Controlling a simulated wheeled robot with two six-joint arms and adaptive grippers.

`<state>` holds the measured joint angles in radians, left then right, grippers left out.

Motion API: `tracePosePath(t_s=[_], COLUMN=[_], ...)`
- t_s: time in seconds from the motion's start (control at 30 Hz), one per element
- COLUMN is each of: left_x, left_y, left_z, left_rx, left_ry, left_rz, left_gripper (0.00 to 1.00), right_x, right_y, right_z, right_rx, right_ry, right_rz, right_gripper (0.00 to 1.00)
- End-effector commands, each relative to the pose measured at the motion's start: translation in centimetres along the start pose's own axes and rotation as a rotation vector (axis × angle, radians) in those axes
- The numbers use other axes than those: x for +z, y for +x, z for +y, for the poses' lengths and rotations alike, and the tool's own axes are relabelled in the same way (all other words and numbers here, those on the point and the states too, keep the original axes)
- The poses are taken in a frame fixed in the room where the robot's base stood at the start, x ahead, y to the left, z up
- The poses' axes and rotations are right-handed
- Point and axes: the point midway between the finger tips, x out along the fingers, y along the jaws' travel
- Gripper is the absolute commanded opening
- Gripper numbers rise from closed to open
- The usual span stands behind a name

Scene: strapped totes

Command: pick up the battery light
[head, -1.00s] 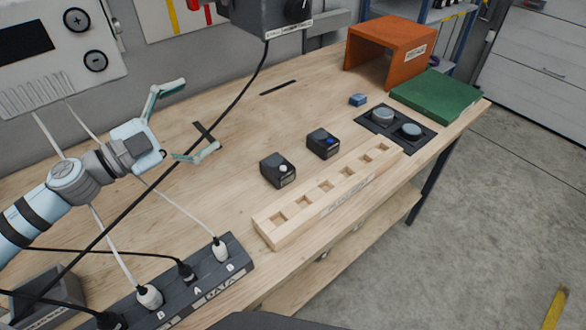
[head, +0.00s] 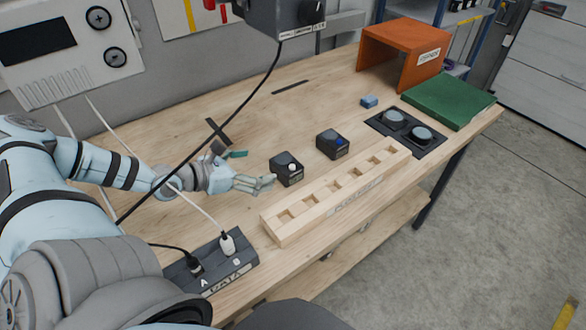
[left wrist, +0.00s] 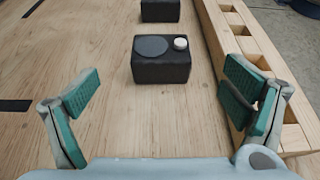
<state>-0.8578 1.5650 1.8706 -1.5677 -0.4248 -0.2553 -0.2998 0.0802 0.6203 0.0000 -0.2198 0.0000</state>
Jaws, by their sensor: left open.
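No label that I can read marks a battery light. Two small black boxes stand on the bench: one with a white knob (head: 287,170) and one with a blue knob (head: 333,144). My left gripper (head: 247,169) is open and empty, just left of the white-knob box in the head view. In the left wrist view the white-knob box (left wrist: 161,64) lies ahead of and between the spread fingers (left wrist: 160,92), apart from both. The other box (left wrist: 160,10) is beyond it, cut off by the top edge. My right gripper is out of view.
A wooden block with several square pockets (head: 335,196) lies close beside the boxes. A black cable hangs across.

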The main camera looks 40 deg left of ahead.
Motion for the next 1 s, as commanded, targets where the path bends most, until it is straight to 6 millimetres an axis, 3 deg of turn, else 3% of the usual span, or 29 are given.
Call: tracePosePath(t_s=[0.03,0.07,0.27,0.47,0.7,0.93,1.0], left_x=[-0.7,-0.6,0.4,0.1,-0.2,-0.2,-0.2], left_y=[0.6,0.8,3.4,5.3,9.6,9.8,9.8], left_z=[1.0,1.2,0.1,0.0,-0.2,-0.2,-0.2], left_rx=[0.034,0.042,-0.001,-0.001,0.001,0.000,0.000], left_ry=[-0.006,-0.007,-0.011,-0.010,-0.010,-0.006,-0.005], left_rz=[-0.010,-0.009,-0.023,-0.013,-0.010,-0.005,-0.005], left_gripper=[0.93,0.93,0.93,0.93,0.93,0.93,0.82], right_x=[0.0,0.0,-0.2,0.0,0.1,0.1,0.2], right_y=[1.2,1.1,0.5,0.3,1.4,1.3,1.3], right_z=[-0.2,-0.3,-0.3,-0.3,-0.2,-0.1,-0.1], right_rx=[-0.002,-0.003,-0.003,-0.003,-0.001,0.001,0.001], right_ry=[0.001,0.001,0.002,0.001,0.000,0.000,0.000], right_rz=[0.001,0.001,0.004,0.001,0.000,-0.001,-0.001], right_gripper=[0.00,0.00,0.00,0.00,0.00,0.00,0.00])
